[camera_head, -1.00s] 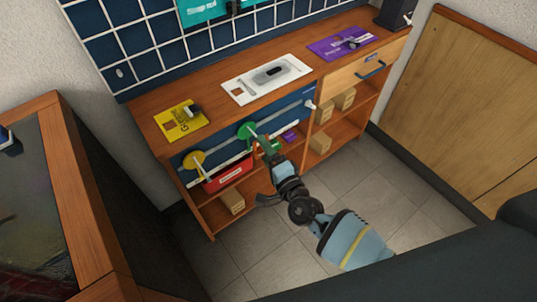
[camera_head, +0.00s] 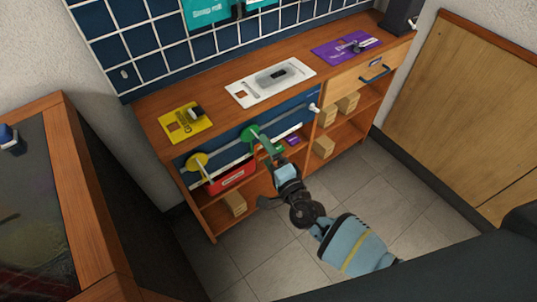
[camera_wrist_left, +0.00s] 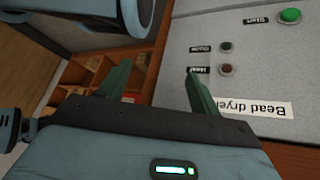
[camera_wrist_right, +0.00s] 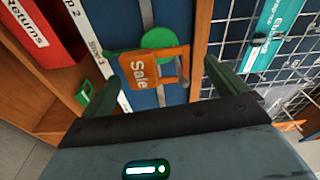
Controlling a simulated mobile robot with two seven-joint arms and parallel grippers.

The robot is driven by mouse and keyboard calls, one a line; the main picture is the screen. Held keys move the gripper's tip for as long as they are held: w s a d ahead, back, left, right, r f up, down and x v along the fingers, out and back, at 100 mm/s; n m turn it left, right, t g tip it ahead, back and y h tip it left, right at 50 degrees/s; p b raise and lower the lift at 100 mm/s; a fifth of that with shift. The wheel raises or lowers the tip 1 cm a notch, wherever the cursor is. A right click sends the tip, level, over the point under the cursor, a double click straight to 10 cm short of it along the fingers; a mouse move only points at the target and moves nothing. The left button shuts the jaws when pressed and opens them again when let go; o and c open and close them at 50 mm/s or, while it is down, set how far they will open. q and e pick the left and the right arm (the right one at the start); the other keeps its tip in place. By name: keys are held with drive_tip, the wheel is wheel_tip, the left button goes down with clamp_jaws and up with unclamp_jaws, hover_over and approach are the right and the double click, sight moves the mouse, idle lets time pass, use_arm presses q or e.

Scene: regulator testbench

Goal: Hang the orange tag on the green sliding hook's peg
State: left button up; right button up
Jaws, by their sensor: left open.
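The orange tag (camera_wrist_right: 140,70), marked "Sale", is in the right wrist view, in front of the shelf's blue front panel. It overlaps the green disc (camera_wrist_right: 158,39) of the sliding hook, which also shows in the head view (camera_head: 249,133). My right gripper (camera_wrist_right: 163,68) is open, its fingers on either side of the tag, with a gap at the right finger. I cannot tell whether the tag's loop is around the green peg. In the head view my right gripper (camera_head: 270,149) is beside the green hook. My left gripper (camera_wrist_left: 160,72) is open and empty near a grey panel.
A yellow disc hook (camera_head: 198,161) is left of the green one, on the same rail. A red bin (camera_head: 232,178) sits below. Yellow (camera_head: 184,128), white (camera_head: 250,90) and purple (camera_head: 335,48) mats lie on the shelf top. A bead dryer panel (camera_wrist_left: 245,60) is near my left gripper.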

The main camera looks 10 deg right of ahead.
drive_tip(key=p+v, duration=0.1)
drive_tip(key=v, duration=0.6)
drive_tip(key=shift+s, duration=0.35)
drive_tip(key=shift+s+d, duration=0.1)
drive_tip(key=shift+d, duration=0.05)
